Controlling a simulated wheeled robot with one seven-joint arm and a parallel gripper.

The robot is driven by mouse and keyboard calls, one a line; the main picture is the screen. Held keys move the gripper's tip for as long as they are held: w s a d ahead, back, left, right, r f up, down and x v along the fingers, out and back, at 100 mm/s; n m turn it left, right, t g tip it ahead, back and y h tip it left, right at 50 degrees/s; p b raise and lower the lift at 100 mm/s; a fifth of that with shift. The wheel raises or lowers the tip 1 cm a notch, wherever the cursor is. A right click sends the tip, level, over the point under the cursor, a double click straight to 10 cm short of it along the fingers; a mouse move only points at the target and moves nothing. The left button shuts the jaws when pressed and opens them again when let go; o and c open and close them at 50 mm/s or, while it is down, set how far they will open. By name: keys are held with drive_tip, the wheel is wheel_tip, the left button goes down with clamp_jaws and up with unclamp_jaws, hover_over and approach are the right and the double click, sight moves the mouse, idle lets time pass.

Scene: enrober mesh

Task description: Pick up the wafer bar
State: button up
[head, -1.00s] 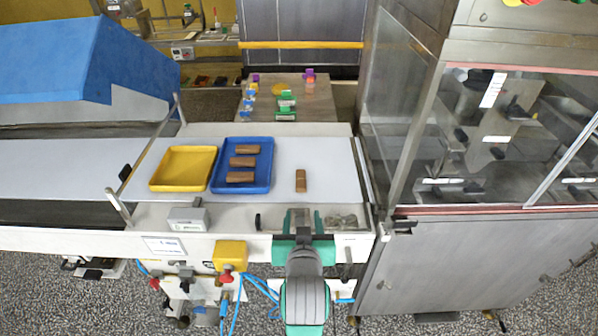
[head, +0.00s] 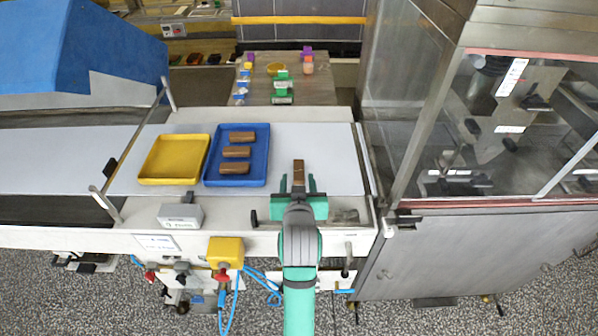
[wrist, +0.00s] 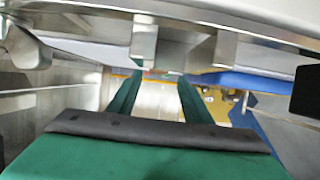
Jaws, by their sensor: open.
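A brown wafer bar (head: 298,168) lies alone on the white belt surface (head: 335,150), its long side running away from me. My gripper (head: 297,183) is open at the near end of this bar, one green finger to each side. The head view does not show whether the fingers touch it or how high they are. In the wrist view the two green fingers (wrist: 152,95) are spread apart, and I cannot make out the bar between them.
A blue tray (head: 263,153) with three similar brown bars stands left of the lone bar. An empty yellow tray (head: 173,160) is beside it. A grey scale-like box (head: 181,215) sits on the front ledge. A metal cabinet with glass (head: 430,150) bounds the right.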

sight(299, 170)
drive_tip(key=shift+x, duration=2.5)
drive_tip(key=shift+d+r, duration=0.1)
drive_tip(key=shift+d, duration=0.1)
drive_tip(key=shift+c, duration=0.6)
drive_tip(key=shift+w, duration=0.15)
drive_tip(key=c, duration=0.8)
